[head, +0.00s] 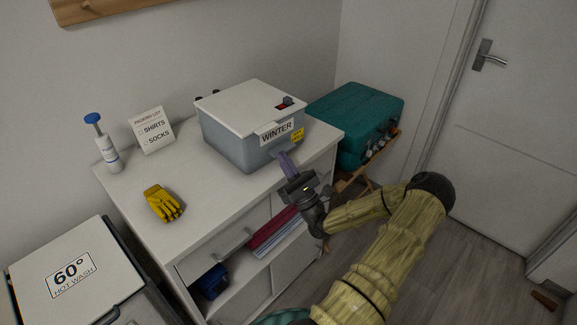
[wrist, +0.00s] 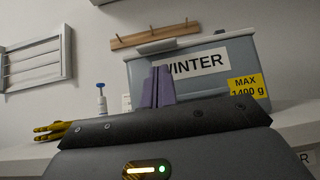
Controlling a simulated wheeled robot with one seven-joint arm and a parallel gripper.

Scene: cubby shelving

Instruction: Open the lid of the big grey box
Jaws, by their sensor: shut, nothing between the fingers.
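The big grey box (head: 222,144) stands on the white cabinet, with its pale lid (head: 240,103) down and shut. A WINTER label (head: 277,132) and a yellow tag (head: 297,135) are on its front. In the wrist view the box (wrist: 205,85) fills the upper right, and the lid's rim (wrist: 195,40) juts out above the label. My gripper (head: 287,163) is just in front of the box, below the label, with its purple fingers together and empty. The fingers (wrist: 158,87) overlap the label's left end in the wrist view. Whether they touch the box is unclear.
A teal case (head: 355,115) is right of the box. A hot-wash bin (head: 70,275) is at lower left.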

